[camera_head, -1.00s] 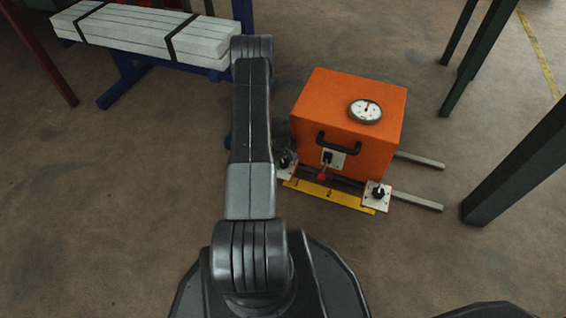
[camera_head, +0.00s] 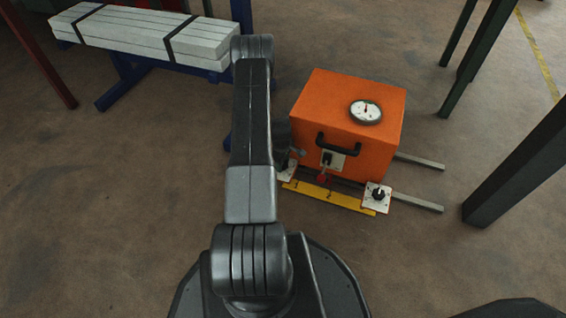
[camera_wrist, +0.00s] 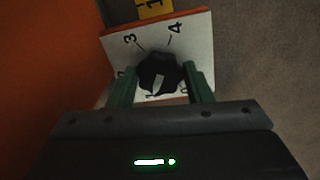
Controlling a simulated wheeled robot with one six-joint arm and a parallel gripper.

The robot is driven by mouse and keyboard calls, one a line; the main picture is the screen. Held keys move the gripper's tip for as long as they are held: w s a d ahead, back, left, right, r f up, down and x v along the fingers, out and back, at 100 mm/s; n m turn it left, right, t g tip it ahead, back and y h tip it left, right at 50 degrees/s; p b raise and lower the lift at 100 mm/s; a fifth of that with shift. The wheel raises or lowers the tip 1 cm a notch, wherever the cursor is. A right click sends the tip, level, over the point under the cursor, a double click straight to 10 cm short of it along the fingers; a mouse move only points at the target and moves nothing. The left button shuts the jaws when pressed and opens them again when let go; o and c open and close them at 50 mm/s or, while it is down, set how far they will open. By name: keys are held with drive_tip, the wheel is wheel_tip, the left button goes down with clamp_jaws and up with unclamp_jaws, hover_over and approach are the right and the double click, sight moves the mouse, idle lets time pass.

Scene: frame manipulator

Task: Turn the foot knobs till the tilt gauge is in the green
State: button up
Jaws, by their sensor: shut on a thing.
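The orange box (camera_head: 345,130) stands on the floor with a round white tilt gauge (camera_head: 366,111) on top. Its needle points roughly toward the far side; its colour zones are too small to read. My gripper (camera_wrist: 160,85) has its green fingers on both sides of a black foot knob (camera_wrist: 158,72), shut on it. The knob sits on a white dial plate (camera_wrist: 195,50) with numbers; its pale mark is toward the bottom of the picture. This is the left front knob, mostly hidden behind my arm in the head view. The right front knob (camera_head: 379,193) is free.
A yellow numbered strip (camera_head: 330,198) runs along the box's front. Rails (camera_head: 415,201) stick out right. Dark posts (camera_head: 525,160) stand right; a bench with pale planks (camera_head: 140,30) stands back left.

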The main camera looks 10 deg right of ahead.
drive_tip(key=o, duration=1)
drive_tip(key=r+p, duration=0.1)
drive_tip(key=r, duration=0.3)
drive_tip(key=r+p, duration=0.2)
drive_tip(key=r, duration=0.3)
drive_tip(key=r+p, duration=0.2)
drive_tip(key=r, duration=0.3)
drive_tip(key=shift+s+a, duration=0.35)
drive_tip(key=shift+f, duration=0.1)
drive_tip(key=f+b, duration=0.1)
drive_tip(key=f, duration=0.3)
drive_tip(key=f+b, duration=0.2)
drive_tip(key=f, duration=0.3)
drive_tip(key=f+b, duration=0.2)
drive_tip(key=f, duration=0.2)
drive_tip(key=shift+w+d+f, duration=0.35)
drive_tip(key=shift+f, duration=0.05)
